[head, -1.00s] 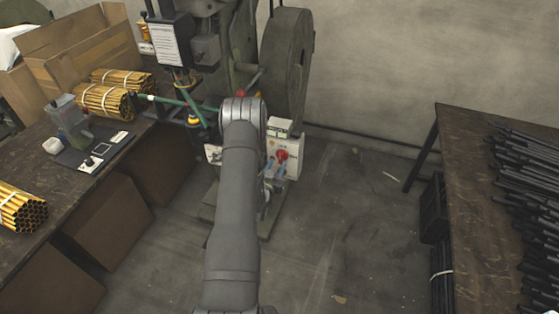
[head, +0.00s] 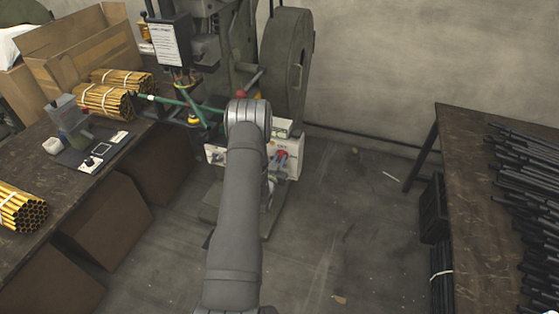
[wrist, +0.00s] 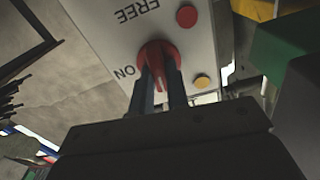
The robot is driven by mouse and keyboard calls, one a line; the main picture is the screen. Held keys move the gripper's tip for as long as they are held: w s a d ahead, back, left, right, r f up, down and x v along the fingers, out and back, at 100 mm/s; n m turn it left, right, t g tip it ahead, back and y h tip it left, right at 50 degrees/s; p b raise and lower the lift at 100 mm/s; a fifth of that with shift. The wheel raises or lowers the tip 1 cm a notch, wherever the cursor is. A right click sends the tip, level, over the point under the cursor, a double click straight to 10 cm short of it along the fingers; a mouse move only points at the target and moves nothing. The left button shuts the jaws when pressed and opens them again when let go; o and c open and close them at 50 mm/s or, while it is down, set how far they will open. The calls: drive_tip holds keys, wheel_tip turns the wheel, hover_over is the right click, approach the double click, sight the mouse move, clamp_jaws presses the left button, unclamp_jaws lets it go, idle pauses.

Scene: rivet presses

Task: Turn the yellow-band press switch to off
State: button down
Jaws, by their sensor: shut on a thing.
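The press switch is a red rotary knob (wrist: 157,49) on a white control box (wrist: 107,27). In the wrist view my gripper (wrist: 158,78) has its two fingers on either side of the knob's red ridge, shut on it. The word ON is left of the knob and FREE is above it, both upside down. The knob's exact setting is unclear. In the head view the box (head: 293,157) stands low at the press (head: 297,62), with the red knob (head: 282,154) partly covered by my gripper.
A red button (wrist: 187,16) and a yellow-orange one (wrist: 202,82) sit beside the knob. A workbench with tube bundles (head: 103,101) stands left. A table with dark rods (head: 450,150) stands right. The floor between is mostly clear.

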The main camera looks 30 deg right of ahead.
drive_tip(key=shift+n, duration=0.7)
drive_tip(key=c, duration=1.4)
unclamp_jaws()
drive_tip(key=v, duration=1.7)
drive_tip(key=shift+a, duration=0.2)
drive_tip(key=shift+r, duration=0.1)
